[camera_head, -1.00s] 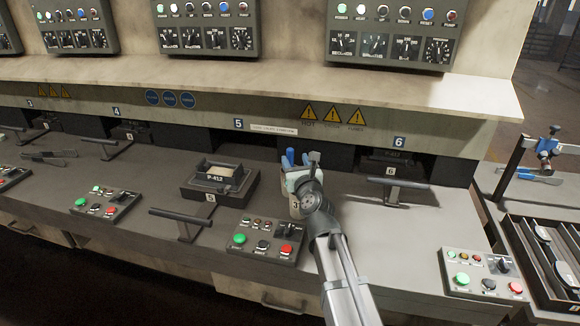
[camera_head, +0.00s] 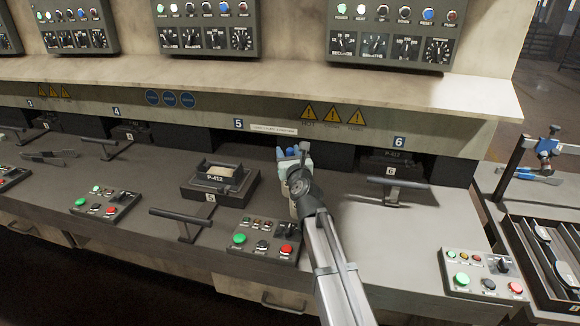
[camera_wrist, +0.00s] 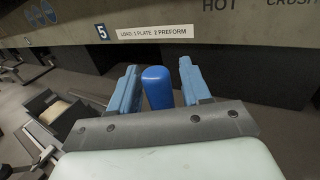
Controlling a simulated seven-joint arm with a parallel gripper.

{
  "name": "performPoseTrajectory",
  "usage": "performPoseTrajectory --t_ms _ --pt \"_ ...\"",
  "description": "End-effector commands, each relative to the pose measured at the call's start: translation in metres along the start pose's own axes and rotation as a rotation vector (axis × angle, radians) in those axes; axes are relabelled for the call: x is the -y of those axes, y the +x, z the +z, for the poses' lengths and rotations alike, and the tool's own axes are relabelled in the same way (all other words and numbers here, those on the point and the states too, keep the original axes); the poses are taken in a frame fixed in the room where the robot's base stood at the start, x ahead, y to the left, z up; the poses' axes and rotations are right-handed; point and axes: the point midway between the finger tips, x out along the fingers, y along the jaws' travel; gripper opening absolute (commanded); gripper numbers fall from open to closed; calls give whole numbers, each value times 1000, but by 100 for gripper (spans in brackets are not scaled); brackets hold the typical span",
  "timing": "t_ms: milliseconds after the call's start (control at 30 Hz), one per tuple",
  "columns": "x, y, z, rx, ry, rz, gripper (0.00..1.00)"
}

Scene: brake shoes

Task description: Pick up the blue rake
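A blue rounded handle end (camera_wrist: 158,88), which I take for the blue rake, stands between my fingers in the wrist view. Its lower part is hidden behind the gripper body, and no rake head shows. My gripper (camera_wrist: 157,72) has light blue fingers on either side of the handle. Narrow gaps show between handle and fingers, so it looks open around it, not shut on it. In the head view my gripper (camera_head: 292,152) is over the bench between stations 5 and 6, and it largely hides what is there.
A P-413 block (camera_head: 220,180) sits left of my gripper. A T-shaped handle (camera_head: 397,184) stands to the right, and a button box (camera_head: 265,240) lies in front. A blue-handled tool (camera_head: 537,176) lies on the right-hand bench. The press wall (camera_head: 275,130) is close behind.

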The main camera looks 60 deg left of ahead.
Motion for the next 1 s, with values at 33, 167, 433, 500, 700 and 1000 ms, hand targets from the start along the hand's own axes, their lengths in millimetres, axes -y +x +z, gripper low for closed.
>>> performPoseTrajectory --t_ms 33,167,433,500,700,1000 --pt "0 0 0 0 0 0 43" --pt "0 0 0 0 0 0 30" --pt "0 0 0 0 0 0 4" --pt "0 0 0 0 0 0 2" --pt "0 0 0 0 0 0 2" --pt "0 0 13 1 -1 2 2"
